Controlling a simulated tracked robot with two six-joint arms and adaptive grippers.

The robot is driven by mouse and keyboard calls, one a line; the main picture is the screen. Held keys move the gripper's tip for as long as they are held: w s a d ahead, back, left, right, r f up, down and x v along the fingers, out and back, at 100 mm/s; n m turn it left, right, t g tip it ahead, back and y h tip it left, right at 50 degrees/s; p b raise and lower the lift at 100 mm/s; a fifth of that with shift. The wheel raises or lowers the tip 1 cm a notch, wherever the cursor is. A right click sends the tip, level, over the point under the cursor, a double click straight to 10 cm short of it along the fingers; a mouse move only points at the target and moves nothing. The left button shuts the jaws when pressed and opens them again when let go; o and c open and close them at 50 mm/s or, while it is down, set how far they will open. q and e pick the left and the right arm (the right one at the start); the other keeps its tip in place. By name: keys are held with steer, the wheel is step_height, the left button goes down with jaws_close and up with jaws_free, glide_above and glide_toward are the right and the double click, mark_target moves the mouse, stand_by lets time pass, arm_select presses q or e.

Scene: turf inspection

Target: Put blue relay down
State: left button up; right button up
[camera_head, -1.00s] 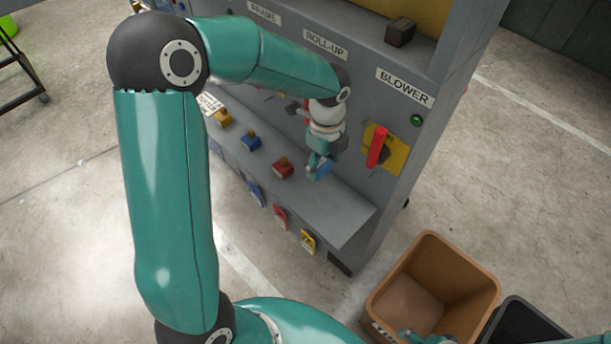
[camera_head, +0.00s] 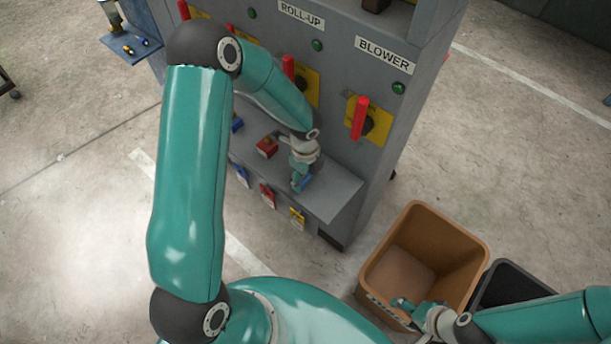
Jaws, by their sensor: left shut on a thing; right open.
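The blue relay (camera_head: 306,183) is in my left gripper (camera_head: 299,181), which is shut on it. They are low over the right part of the grey ledge (camera_head: 336,193) on the cabinet front; I cannot tell whether the relay touches the ledge. A red relay (camera_head: 267,147) sits on the ledge left of the gripper. Another blue relay (camera_head: 237,124) shows further left, partly hidden by my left arm. My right gripper (camera_head: 402,306) is open at the near rim of the brown bin, apart from the cabinet.
The grey cabinet carries a BLOWER label (camera_head: 384,55) and red switch handles (camera_head: 359,118). Blue, red and yellow tags (camera_head: 268,195) hang below the ledge. A brown bin (camera_head: 464,246) and a black bin (camera_head: 512,281) stand on the floor at right.

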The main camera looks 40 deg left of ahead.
arm_select(q)
steer(key=shift+f, duration=0.2)
steer(key=o, duration=1.3)
steer(key=shift+r, duration=0.1)
step_height(320, 180, up, 12)
